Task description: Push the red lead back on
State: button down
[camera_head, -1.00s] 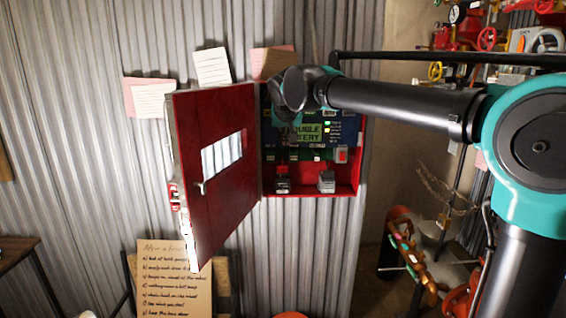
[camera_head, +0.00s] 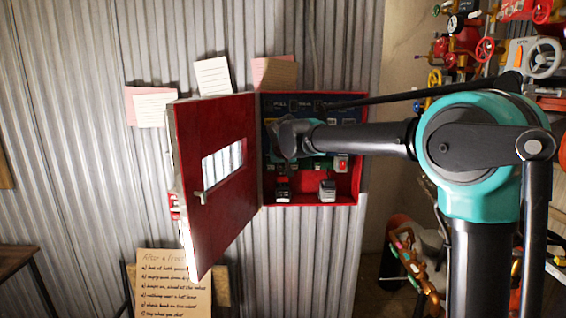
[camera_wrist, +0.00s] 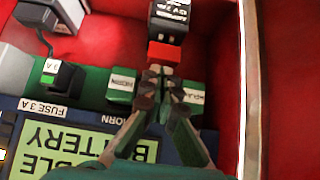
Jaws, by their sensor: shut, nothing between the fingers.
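The open red cabinet (camera_head: 310,198) on the corrugated wall holds a panel and two small batteries. In the wrist view, which is upside down, a red block (camera_wrist: 165,54), apparently the red lead's end, sits beside the labelled dark battery (camera_wrist: 168,17). That is the left battery (camera_head: 283,190) in the head view. My gripper (camera_wrist: 161,78) is shut and empty, its tips right by the red block; I cannot tell whether they touch it. In the head view my gripper's hand (camera_head: 290,138) covers part of the panel and its fingertips are hard to make out.
The red cabinet door (camera_head: 212,190) stands open at the left. A second battery (camera_head: 327,190) stands to the right inside. Green terminal blocks (camera_wrist: 121,88), a fuse holder (camera_wrist: 62,80) and a display (camera_wrist: 85,145) lie close to the fingers. The cabinet's side wall (camera_wrist: 226,70) is near.

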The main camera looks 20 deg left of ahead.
aim_at(283, 180)
jog(key=shift+f, duration=0.25)
jog(key=shift+f, duration=1.4)
jog(key=shift+s, duration=0.1)
